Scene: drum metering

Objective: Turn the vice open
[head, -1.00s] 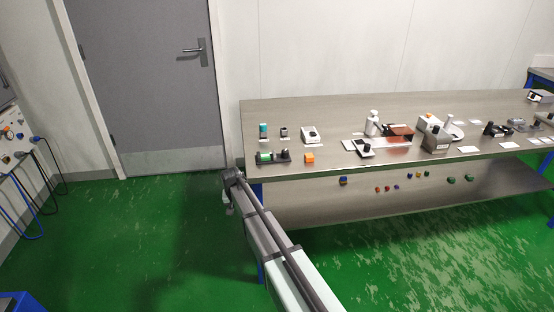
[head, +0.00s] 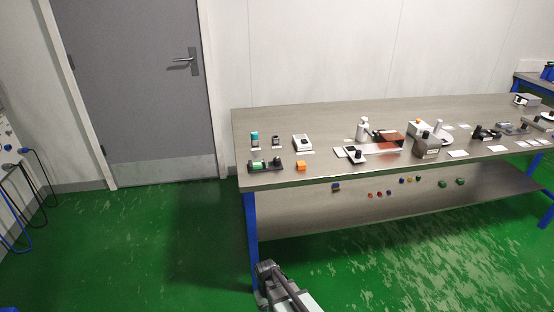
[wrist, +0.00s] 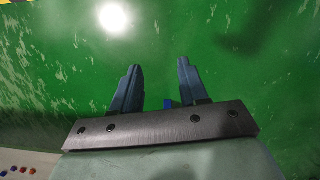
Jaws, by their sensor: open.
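My gripper (head: 266,268) is low in front of the bench's left end in the head view, below the tabletop and apart from everything on it. In the wrist view my gripper (wrist: 158,68) shows two fingers spread apart with nothing between them, over green floor. I cannot surely tell which bench item is the vice. A small dark device (head: 486,132) on the right part of the bench could be it, but it is too small to make out. No vice shows in the wrist view.
A blue leg (head: 251,230) stands close to my gripper. The green floor (head: 150,240) at left is clear. A grey door (head: 135,90) is behind.

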